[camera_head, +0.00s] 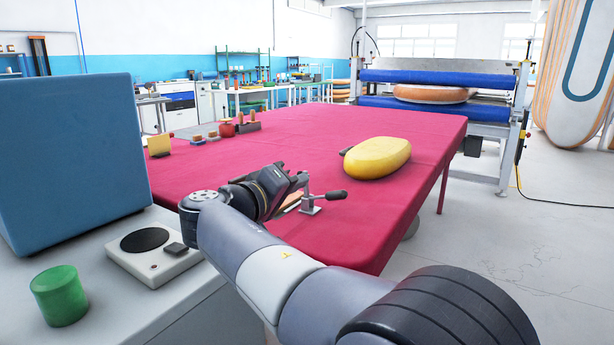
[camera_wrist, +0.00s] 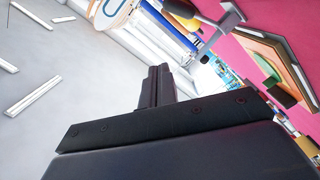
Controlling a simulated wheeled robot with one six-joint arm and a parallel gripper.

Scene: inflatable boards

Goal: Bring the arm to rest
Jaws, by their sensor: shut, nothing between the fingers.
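My gripper (camera_head: 297,179) is at the end of my arm, over the near part of the red table (camera_head: 330,125) in the head view. Its fingers are shut with nothing between them, beside a metal toggle clamp (camera_head: 312,203) with a dark handle. I cannot tell from this view whether they touch the clamp. In the wrist view the shut fingers (camera_wrist: 156,86) stand together in the middle, with floor to the left and the red table top (camera_wrist: 285,50) to the right.
A yellow oval board (camera_head: 377,158) lies on the table to the right of my gripper. A blue box (camera_head: 70,155), a white scale-like device (camera_head: 152,254) and a green cylinder (camera_head: 59,295) stand on the grey counter at left. A blue roller press (camera_head: 440,80) stands behind. The floor at right is open.

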